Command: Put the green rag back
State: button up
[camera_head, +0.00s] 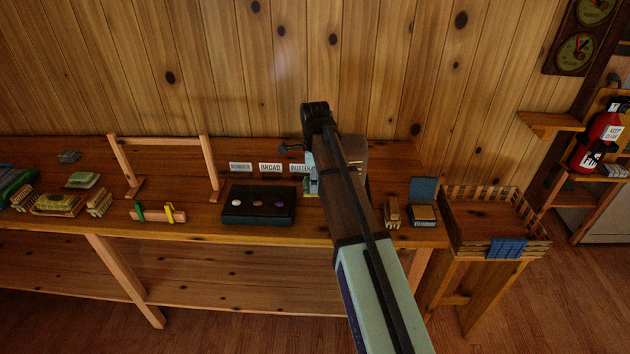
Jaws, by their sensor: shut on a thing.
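My arm reaches over the workbench (210,228), and its end bends down behind the forearm. Only a sliver of my gripper (311,187) shows beside the dark box, low over the bench. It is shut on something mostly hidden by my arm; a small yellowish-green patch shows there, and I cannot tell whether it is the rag. A folded pale green cloth-like piece (84,180) lies at the far left of the bench, well away from my gripper. An empty wooden rail frame (163,141) stands on the bench left of the middle.
A dark box (258,218) with three round knobs lies left of my gripper, with label cards (270,168) behind it. Left are brushes (99,203) and a peg block (158,215). Right are a blue-lidded tin (423,214) and a slatted crate (470,242) with a blue cloth (507,248).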

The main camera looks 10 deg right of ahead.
dwell(0.4)
jog(key=shift+f+b, duration=2.25)
jog(key=shift+f, duration=4.5)
jog(key=shift+f, duration=0.25)
jog(key=o, duration=1.5)
